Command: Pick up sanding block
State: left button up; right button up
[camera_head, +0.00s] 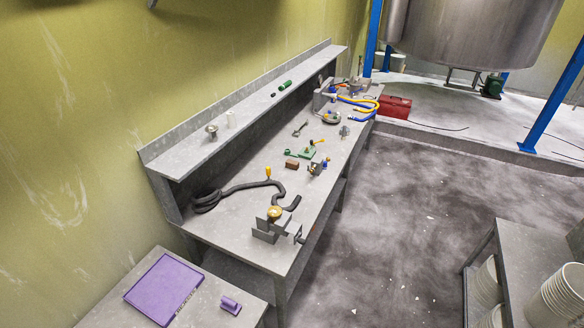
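A small brown block (292,164), which looks like the sanding block, lies on the long grey workbench (233,220) near its middle. It sits left of a small cluttered fitting with brown and blue parts and just in front of a green tool. Its top and near side show, and nothing covers it. Neither of my grippers is in view.
A black hose (240,188) and a vise-like metal fixture (268,226) occupy the bench's near part. A purple mat (150,278) and purple piece (231,305) lie on a nearer table. A red toolbox (395,106) stands beyond. Open floor (400,220) lies right of the bench.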

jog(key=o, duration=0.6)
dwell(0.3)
